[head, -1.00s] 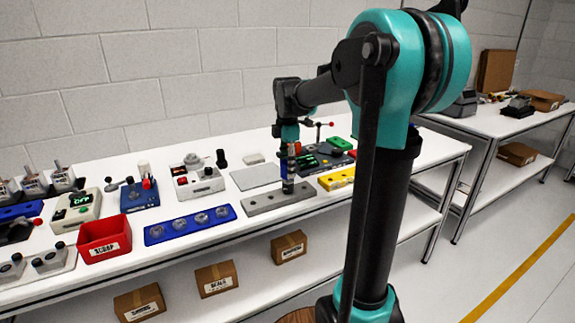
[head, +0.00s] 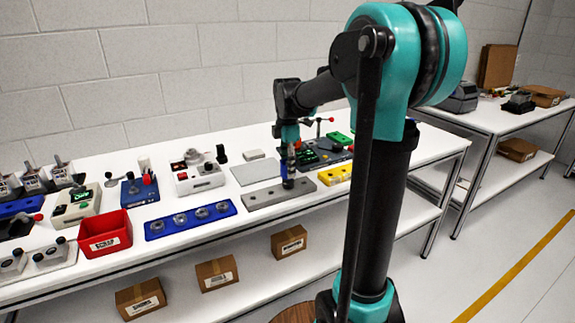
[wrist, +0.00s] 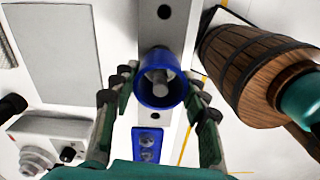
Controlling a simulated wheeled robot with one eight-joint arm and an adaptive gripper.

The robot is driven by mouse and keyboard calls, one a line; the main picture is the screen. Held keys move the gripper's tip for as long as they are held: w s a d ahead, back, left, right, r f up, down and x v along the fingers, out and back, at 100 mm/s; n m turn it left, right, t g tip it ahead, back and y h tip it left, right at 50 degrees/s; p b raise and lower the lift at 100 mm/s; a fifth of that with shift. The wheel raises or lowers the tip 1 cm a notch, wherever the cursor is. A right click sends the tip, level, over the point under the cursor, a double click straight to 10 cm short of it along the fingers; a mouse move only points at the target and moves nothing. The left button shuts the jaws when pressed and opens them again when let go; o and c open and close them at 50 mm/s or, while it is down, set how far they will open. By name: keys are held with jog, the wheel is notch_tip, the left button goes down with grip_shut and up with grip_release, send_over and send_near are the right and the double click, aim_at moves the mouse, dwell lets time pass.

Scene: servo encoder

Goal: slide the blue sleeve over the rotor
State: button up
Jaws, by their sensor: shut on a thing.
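The blue sleeve (wrist: 160,94) is a short open tube between the fingers of my gripper (wrist: 161,98), which is shut on it. In the wrist view a grey metal rotor (wrist: 158,80) shows inside the sleeve's bore. How far the sleeve surrounds the rotor I cannot tell. In the head view my gripper (head: 288,165) stands upright over the grey bar-shaped fixture (head: 265,198).
A blue tray (head: 158,229) with several round metal parts and a red bin (head: 105,234) lie to the left. A flat grey plate (head: 256,171) lies behind.

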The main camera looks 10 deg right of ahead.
jog(key=shift+f, duration=0.5)
jog(key=o, duration=1)
jog(key=shift+c, duration=0.2)
jog(key=shift+o, duration=0.6)
jog(key=shift+o, duration=0.9)
notch_tip(320, 180, up, 14)
jog(key=shift+r, duration=0.25)
